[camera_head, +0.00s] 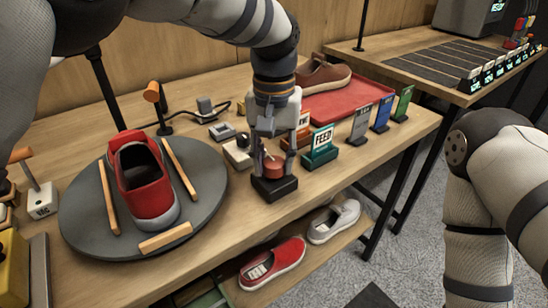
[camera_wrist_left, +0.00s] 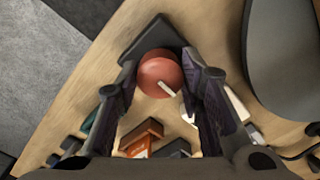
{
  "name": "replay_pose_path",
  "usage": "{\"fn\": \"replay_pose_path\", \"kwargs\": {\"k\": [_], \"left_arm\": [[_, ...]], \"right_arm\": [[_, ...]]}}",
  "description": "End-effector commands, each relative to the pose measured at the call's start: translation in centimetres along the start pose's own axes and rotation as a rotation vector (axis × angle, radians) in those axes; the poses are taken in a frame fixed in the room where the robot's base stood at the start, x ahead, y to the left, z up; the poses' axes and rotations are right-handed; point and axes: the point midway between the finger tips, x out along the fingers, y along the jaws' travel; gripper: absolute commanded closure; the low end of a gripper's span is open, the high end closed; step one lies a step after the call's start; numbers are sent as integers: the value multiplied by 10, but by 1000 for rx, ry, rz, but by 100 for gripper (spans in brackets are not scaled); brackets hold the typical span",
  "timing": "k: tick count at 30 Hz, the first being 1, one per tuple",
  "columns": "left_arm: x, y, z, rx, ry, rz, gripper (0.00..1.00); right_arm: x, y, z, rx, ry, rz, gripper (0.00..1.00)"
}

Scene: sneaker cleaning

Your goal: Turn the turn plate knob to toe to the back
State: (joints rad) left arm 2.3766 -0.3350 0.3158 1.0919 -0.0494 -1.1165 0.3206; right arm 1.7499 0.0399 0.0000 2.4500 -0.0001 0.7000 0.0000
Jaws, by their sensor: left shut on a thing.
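The turn plate (camera_head: 85,222) is a round grey disc on the left of the table. A red sneaker (camera_head: 150,200) stands on it, with its toe apparently facing the front. The turn plate knob (camera_head: 274,170) is a red round knob on a black base (camera_head: 275,190) at the table's front edge. My left gripper (camera_head: 268,155) points down with its fingers on both sides of the knob, shut on it. In the left wrist view the knob (camera_wrist_left: 158,72) sits between the fingertips, with a white marker line on top. My right gripper is out of view.
Wooden bars (camera_head: 109,198) lie around the sneaker on the plate. A FEED sign (camera_head: 320,147) and other coloured signs stand right of the knob. Shoes, including a red one (camera_head: 272,263), sit on the lower shelf.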

Motion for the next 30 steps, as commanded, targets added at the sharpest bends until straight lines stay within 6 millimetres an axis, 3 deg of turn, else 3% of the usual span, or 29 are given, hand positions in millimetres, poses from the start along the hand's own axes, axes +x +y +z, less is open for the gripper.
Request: {"fn": "replay_pose_path", "kwargs": {"k": [8, 9, 11, 22, 30], "left_arm": [[1, 0, 0, 1, -3, 0, 94], [1, 0, 0, 2, -3, 0, 59], [1, 0, 0, 2, -3, 0, 45], [-8, 0, 0, 1, 1, 0, 45], [-78, 0, -1, 2, 4, 0, 45]], "right_arm": [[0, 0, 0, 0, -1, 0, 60], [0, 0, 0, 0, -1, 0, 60], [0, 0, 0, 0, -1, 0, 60], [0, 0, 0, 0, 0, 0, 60], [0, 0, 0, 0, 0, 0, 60]]}}
